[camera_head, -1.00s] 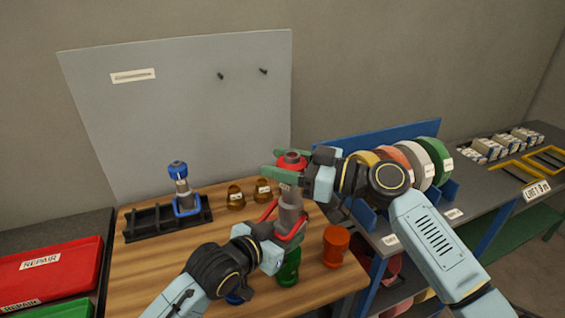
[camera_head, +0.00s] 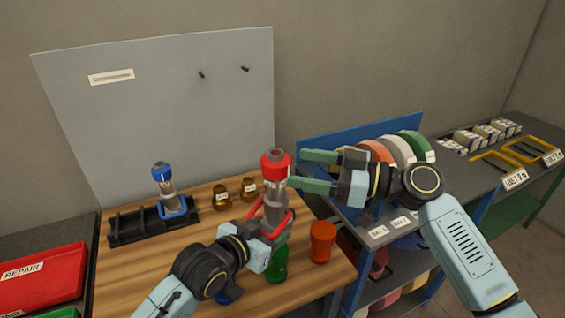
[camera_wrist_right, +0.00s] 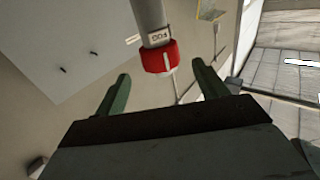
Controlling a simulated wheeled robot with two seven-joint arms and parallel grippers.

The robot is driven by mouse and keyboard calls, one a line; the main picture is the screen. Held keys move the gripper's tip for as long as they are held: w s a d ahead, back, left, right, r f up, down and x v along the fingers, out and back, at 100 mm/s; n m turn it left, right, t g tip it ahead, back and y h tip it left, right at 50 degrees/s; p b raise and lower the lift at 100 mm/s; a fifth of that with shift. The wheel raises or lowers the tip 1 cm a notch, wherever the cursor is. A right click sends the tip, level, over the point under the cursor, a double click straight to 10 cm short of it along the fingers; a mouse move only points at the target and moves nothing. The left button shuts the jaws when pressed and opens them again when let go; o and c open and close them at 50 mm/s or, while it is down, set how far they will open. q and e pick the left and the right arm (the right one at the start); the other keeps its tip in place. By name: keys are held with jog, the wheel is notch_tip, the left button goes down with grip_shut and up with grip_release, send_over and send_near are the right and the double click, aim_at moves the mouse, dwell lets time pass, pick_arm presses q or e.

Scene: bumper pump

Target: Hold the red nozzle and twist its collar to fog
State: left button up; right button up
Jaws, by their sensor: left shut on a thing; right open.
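The red nozzle stands roughly upright in the head view, with a red collar (camera_head: 275,167), a grey barrel (camera_head: 274,212) and a red handle. My left gripper (camera_head: 271,246) is shut on the nozzle low down, near the handle. My right gripper (camera_head: 299,170) is open and empty just right of the collar, its green fingers pointing at it. In the right wrist view the collar (camera_wrist_right: 158,57) lies ahead of the two fingers, between their lines and apart from them. It bears a white mark, and a FOG label (camera_wrist_right: 153,38) shows on the grey part beside it.
A blue nozzle (camera_head: 165,188) stands in a black rack (camera_head: 120,231) on the wooden table. Brass fittings (camera_head: 222,197), an orange piece (camera_head: 322,242) and a green piece (camera_head: 277,265) stand around the held nozzle. Hose rolls (camera_head: 405,150) sit behind my right arm.

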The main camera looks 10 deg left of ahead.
jog(key=shift+s+d, duration=0.2)
jog(key=shift+d, duration=1.6)
